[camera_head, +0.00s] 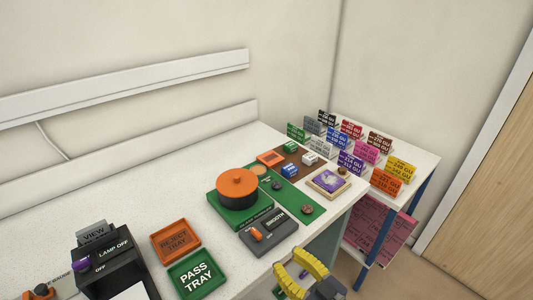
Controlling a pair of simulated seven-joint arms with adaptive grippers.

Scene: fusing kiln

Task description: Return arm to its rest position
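My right gripper (288,260) is at the bottom of the head view, at the front edge of the white table. Its two yellow fingers stand apart with nothing seen between them, so it is open. It is in front of the grey box marked SMOOTH (268,237) and appears clear of it. Most of my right arm is outside the picture. My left gripper is not in view.
An orange-lidded round pot (238,187) stands on a green base. A side shelf (425,163) holds several coloured cards. The table's back left is clear.

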